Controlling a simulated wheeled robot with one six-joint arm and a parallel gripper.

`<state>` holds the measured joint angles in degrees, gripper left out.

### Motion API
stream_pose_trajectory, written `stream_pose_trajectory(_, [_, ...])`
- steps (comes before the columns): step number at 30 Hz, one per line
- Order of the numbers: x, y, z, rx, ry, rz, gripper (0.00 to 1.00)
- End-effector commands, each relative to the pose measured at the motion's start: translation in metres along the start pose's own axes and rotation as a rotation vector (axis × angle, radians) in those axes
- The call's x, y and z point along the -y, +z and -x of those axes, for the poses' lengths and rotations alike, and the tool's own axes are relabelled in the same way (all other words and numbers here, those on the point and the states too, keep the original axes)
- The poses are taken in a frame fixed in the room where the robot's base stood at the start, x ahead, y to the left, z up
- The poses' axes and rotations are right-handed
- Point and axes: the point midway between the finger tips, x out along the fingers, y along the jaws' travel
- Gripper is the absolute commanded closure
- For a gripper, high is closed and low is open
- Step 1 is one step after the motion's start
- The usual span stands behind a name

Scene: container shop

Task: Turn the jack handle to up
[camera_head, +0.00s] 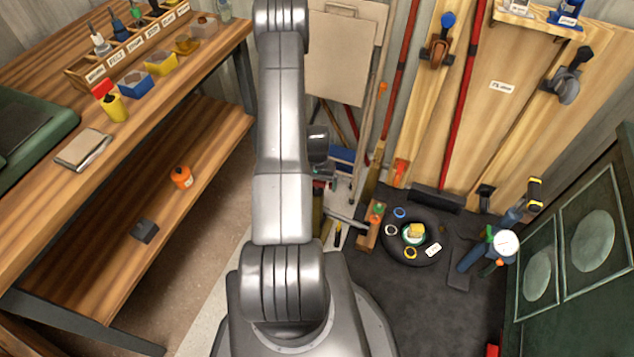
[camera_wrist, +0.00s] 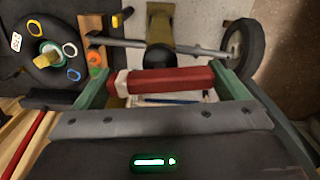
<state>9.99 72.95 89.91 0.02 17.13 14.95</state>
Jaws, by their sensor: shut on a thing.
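The jack handle's red grip (camera_wrist: 160,80) lies crosswise between the two green fingers of my gripper (camera_wrist: 168,82) in the wrist view. A pale end piece shows at its left end. My gripper is shut on the red grip. Beyond it are a grey metal bar (camera_wrist: 130,43) and a dark round knob (camera_wrist: 160,57) in front of an olive post (camera_wrist: 160,22). How these join the handle is hidden. In the head view my arm covers much of this, and only a small red part (camera_head: 326,184) shows beside it.
A black tyre (camera_head: 392,255) holding small items lies on the dark mat. A small wooden tray (camera_head: 369,236) stands beside it. A green cabinet (camera_head: 575,260) stands at right and a wooden workbench (camera_head: 180,100) at left. A black wheel (camera_wrist: 240,50) is near my gripper.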

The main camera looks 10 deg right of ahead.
Motion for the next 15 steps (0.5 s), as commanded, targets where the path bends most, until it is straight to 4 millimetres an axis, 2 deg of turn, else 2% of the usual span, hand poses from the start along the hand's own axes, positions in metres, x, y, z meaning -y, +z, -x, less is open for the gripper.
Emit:
stream_pose_trajectory(8, [0.0001, -0.0009, -0.0015, -0.001, 0.0, -0.154, 0.28])
stream_pose_trajectory(15, [0.0, -0.0005, 0.0004, 0.0, 0.0, -0.177, 0.28])
